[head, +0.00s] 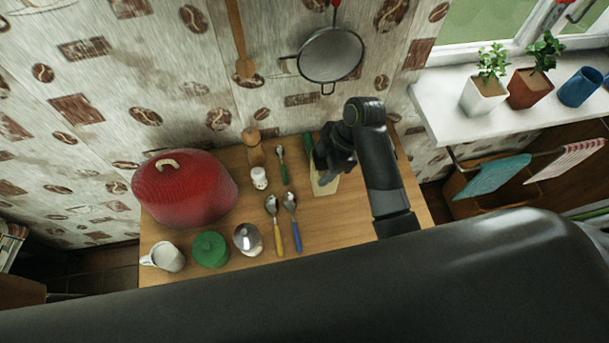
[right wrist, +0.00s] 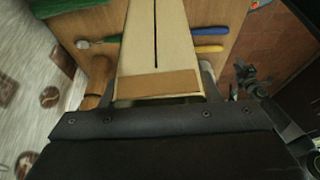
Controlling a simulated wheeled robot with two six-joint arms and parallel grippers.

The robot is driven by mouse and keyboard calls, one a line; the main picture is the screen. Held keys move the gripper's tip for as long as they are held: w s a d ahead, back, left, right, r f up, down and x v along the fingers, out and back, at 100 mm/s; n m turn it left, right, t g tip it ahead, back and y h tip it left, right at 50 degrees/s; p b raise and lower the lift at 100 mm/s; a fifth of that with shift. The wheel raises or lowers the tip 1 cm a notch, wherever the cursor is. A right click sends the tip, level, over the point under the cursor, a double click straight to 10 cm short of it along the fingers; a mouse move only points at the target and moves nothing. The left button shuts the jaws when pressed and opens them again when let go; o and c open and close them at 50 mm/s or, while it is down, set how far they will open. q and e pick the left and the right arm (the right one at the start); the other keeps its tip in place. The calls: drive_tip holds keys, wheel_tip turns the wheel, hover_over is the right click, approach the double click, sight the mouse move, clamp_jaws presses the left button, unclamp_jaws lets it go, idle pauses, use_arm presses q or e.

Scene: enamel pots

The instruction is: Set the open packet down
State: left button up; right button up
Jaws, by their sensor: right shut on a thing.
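The packet (head: 325,186) is beige and shows in the head view under my right gripper (head: 333,160), near the right part of the wooden table. In the right wrist view the packet (right wrist: 158,40) is a long pale shape with a dark slit along its middle and a brown band near the gripper. My right gripper (right wrist: 165,92) is shut on it, with a finger at each side. Much of the packet is hidden by the gripper in the head view. I cannot tell whether it touches the table. My left gripper is not in view.
The wooden table (head: 342,232) holds spoons (head: 278,222), a wooden mill (head: 254,146), a white shaker (head: 259,177), a red pot (head: 185,190), a green pot (head: 210,249), a metal-topped jar (head: 247,239) and a white jug (head: 165,257). A sieve (head: 330,55) hangs above. Bare wood lies right of the spoons.

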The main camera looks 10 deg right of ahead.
drive_tip(key=shift+s+a+f, duration=0.1)
drive_tip(key=shift+s+f, duration=0.05)
drive_tip(key=shift+f, duration=0.5)
drive_tip(key=shift+s+f, duration=0.15)
drive_tip(key=shift+f, duration=0.45)
drive_tip(key=shift+w+f+p, duration=0.2)
drive_tip(key=shift+f+p, duration=0.25)
drive_tip(key=shift+f, duration=2.05)
drive_tip(key=shift+f, duration=0.1)
drive_tip(key=o, duration=1.3)
drive_tip(key=shift+o, duration=0.2)
